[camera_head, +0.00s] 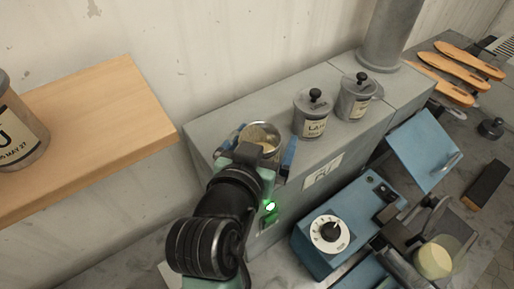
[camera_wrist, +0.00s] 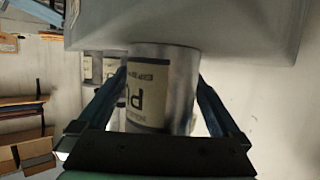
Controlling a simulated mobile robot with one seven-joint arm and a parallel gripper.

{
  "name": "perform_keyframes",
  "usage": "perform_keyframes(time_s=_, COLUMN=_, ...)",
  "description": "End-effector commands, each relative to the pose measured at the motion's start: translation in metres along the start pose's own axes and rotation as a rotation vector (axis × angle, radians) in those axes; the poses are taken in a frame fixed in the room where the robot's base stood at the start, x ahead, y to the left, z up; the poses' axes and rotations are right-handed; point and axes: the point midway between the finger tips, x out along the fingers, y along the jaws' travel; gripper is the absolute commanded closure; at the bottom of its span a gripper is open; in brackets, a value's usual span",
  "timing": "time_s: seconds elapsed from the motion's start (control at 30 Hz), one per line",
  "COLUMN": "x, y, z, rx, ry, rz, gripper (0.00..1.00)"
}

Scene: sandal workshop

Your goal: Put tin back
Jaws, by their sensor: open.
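A grey metal tin (camera_head: 262,134) with an open-looking top stands at the left end of the grey ledge (camera_head: 215,125). In the wrist view the tin (camera_wrist: 165,60) shows a cream label with large letters that look like "PU", and its base meets the grey ledge surface. My gripper (camera_head: 268,148) is open, with one blue finger on each side of the tin. In the wrist view my gripper (camera_wrist: 160,82) straddles the tin. Whether either finger touches it, I cannot tell. My wrist hides the tin's lower part in the head view.
Two lidded tins (camera_head: 312,117) (camera_head: 356,100) stand to the right on the ledge. A wooden shelf (camera_head: 100,110) at left holds another labelled tin (camera_head: 18,135). A label plate (camera_head: 322,172) is on the ledge's front. A blue machine (camera_head: 335,225) and orange soles (camera_head: 460,70) are at right.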

Motion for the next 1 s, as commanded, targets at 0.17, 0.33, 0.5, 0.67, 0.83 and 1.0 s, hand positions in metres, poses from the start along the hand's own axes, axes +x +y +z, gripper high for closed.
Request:
perform_keyframes(time_s=0.17, x=-0.024, y=-0.001, z=0.001, rx=0.000, ry=0.003, rz=-0.003, gripper=0.00)
perform_keyframes(time_s=0.33, x=-0.063, y=-0.001, z=0.002, rx=0.001, ry=0.003, rz=-0.004, gripper=0.00)
perform_keyframes(time_s=0.5, x=-0.078, y=0.000, z=-0.005, rx=-0.003, ry=-0.006, rz=0.004, gripper=0.00)
perform_keyframes(time_s=0.67, x=-0.092, y=0.000, z=-0.006, rx=-0.004, ry=-0.005, rz=0.001, gripper=0.00)
perform_keyframes(time_s=0.83, x=-0.109, y=0.000, z=-0.004, rx=-0.003, ry=-0.004, rz=0.001, gripper=0.00)
perform_keyframes(time_s=1.0, x=-0.118, y=0.000, z=-0.002, rx=-0.001, ry=-0.001, rz=0.000, gripper=0.00)
